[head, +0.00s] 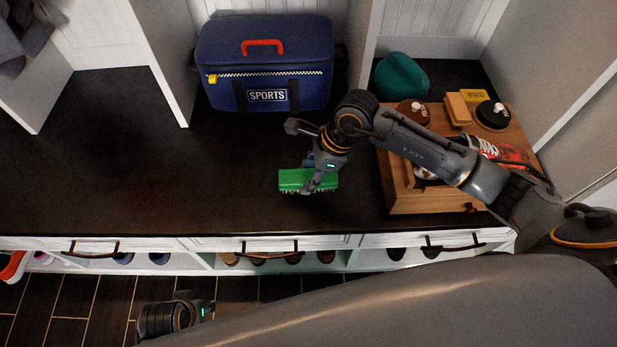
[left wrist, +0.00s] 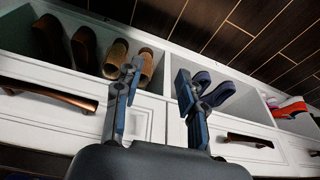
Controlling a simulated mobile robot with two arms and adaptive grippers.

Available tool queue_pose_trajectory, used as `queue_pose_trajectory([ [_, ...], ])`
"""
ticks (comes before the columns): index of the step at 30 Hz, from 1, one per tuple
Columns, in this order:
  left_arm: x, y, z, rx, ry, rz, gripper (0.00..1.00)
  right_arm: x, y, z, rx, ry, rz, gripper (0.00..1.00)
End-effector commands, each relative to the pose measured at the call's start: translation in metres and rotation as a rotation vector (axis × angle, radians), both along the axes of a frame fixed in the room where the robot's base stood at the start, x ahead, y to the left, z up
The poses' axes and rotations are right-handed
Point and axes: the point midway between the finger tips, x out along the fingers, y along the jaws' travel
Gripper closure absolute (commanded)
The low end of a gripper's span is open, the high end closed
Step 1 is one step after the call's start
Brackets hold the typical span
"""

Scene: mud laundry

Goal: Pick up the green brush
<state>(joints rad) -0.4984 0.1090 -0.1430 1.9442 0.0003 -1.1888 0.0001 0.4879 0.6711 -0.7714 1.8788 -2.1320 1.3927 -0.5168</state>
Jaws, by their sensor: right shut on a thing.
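The green brush (head: 297,180) has a bright green back and dark bristles facing down. In the head view it is at the middle of the dark bench top (head: 130,180); I cannot tell whether its bristles touch the surface. My right gripper (head: 318,180) is shut on the brush near its right end, and its fingers hide part of it. My left gripper (head: 208,309) is low in front of the bench, over the floor. In the left wrist view its two fingers (left wrist: 152,98) are apart with nothing between them.
A blue sports bag (head: 266,65) stands behind the brush. A wooden tray (head: 400,197) with shoe-care items and a sneaker (head: 500,150) is to the right, a teal hat (head: 402,75) behind it. Drawers with handles (head: 270,248) and shoe cubbies are below. The bench's left side is clear.

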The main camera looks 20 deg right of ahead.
Motion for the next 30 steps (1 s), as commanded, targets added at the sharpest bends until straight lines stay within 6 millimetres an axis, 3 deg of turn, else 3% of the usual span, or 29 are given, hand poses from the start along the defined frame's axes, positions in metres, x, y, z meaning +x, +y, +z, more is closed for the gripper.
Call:
queue_pose_trajectory([
  [1,-0.002,0.0,-0.007,0.001,0.009,-0.001,0.6,-0.012,0.005,0.015,0.002,-0.001,0.009,0.93],
  [6,-0.009,0.0,-0.033,0.002,0.022,-0.003,0.6,-0.044,0.019,0.055,0.002,-0.001,0.009,0.93],
  [15,-0.012,0.001,-0.047,0.002,0.026,-0.004,0.6,-0.103,0.044,0.079,0.002,0.002,0.005,0.93],
  [21,-0.014,0.001,-0.05,0.002,0.028,-0.005,0.6,-0.119,0.051,0.086,0.002,0.003,0.002,0.93],
  [30,-0.014,0.001,-0.051,0.003,0.029,-0.005,0.6,-0.122,0.052,0.087,0.002,0.002,0.002,0.93],
])
